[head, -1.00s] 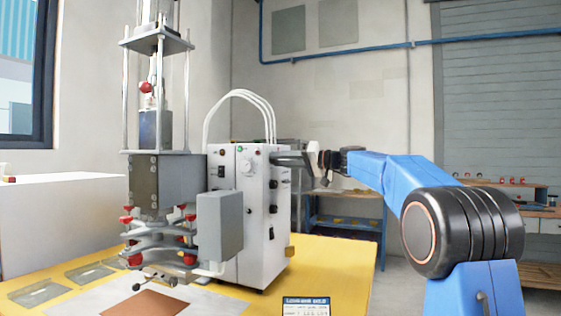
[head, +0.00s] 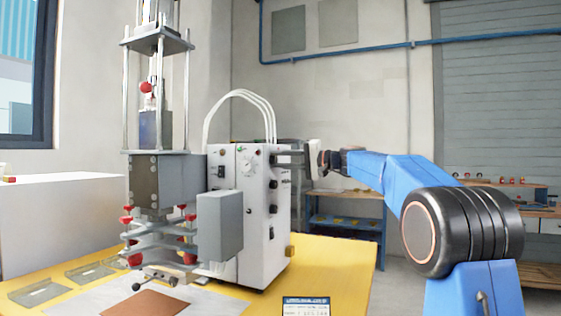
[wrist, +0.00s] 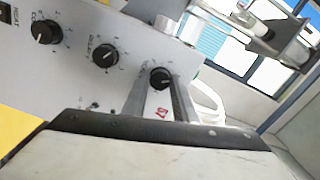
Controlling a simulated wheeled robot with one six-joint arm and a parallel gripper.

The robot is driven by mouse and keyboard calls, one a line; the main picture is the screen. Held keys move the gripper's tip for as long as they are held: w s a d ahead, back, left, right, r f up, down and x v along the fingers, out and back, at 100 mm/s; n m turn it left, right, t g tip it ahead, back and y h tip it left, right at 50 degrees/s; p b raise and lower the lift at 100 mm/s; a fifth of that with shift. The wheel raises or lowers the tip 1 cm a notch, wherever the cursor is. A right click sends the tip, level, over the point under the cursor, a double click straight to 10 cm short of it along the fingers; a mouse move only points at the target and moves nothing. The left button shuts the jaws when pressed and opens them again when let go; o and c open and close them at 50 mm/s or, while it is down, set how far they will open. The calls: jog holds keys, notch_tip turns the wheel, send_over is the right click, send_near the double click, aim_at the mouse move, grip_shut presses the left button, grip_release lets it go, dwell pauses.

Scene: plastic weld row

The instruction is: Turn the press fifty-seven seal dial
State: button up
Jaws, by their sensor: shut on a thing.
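The white control box (head: 250,250) stands on the yellow table beside the press (head: 165,182). Its side panel carries a row of black dials. My gripper (head: 280,157) reaches in from the right at the uppermost dial. In the wrist view my gripper (wrist: 161,88) has its two fingers on either side of a black dial (wrist: 161,77), shut on it. Two more dials, a middle one (wrist: 105,55) and a left one (wrist: 46,32), are clear of the fingers. The label of the held dial is hidden or too blurred to read. A red mark (wrist: 161,112) shows between the fingers.
White hoses (head: 240,95) arch over the top of the box. A grey box (head: 219,224) sits at the press's front. Clear trays (head: 38,293) and a brown sheet (head: 147,304) lie on the yellow table (head: 345,262). A workbench (head: 345,222) stands behind.

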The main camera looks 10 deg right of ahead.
dwell(0.3)
jog(key=o, duration=1)
jog(key=shift+o, duration=0.2)
jog(key=shift+d, duration=0.1)
jog(key=v, duration=1.7)
jog(key=shift+d, duration=0.15)
jog(key=shift+s, duration=0.1)
jog(key=s+a+f+g+h, duration=0.1)
jog(key=s+a+f+h, duration=0.1)
jog(key=s+a+f, duration=0.35)
jog(key=s+a+f+g+h, duration=0.2)
jog(key=s+a+f+h, duration=0.1)
jog(key=s+f, duration=0.6)
jog(key=s+a+f+g+h, duration=0.1)
jog(key=s+a+f+h, duration=0.1)
jog(key=s+a+f, duration=0.45)
jog(key=s+d+f+n+g+h, duration=0.1)
jog(key=s+d+f+n+h, duration=0.1)
jog(key=s+f, duration=1)
jog(key=s+d+f+n+h, duration=0.2)
jog(key=s+d+f+h, duration=0.3)
jog(key=s+f, duration=0.8)
jog(key=shift+s+d+f+g+h, duration=0.3)
jog(key=shift+d+f+g, duration=0.1)
jog(key=shift+d, duration=0.05)
